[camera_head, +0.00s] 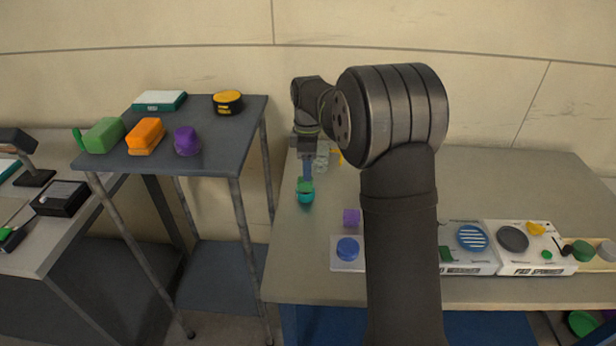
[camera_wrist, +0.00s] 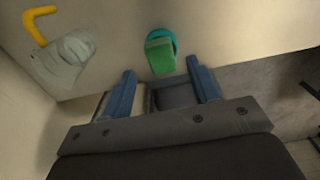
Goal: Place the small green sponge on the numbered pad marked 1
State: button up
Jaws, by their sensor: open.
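A small green block (camera_head: 305,184), likely the small green sponge, rests on a round teal item (camera_head: 304,197) near the left edge of the right-hand table. In the wrist view the green block (camera_wrist: 159,57) shows with the teal rim (camera_wrist: 174,39) behind it. My gripper (camera_head: 307,172) is open and points down close to the block. In the wrist view its blue fingers (camera_wrist: 161,70) stand apart on either side of the block's near end. It holds nothing that I can see. I cannot read a pad marked 1; my arm hides part of the row of white panels.
A clear crumpled item (camera_wrist: 70,58) and a yellow hook-shaped piece (camera_wrist: 39,24) lie beside the gripper. A purple cube (camera_head: 351,217), a blue disc (camera_head: 347,249), and a labelled white panel (camera_head: 530,266) are at the front. A grey stand (camera_head: 212,150) with several coloured items is at left.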

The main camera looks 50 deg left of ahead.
aim_at(305, 184)
notch_tip(305, 184, up, 6)
jog(key=shift+r, duration=0.15)
dwell(0.4)
notch_tip(305, 184, down, 12)
jog(key=shift+r, duration=1.7)
jog(key=shift+f, duration=0.15)
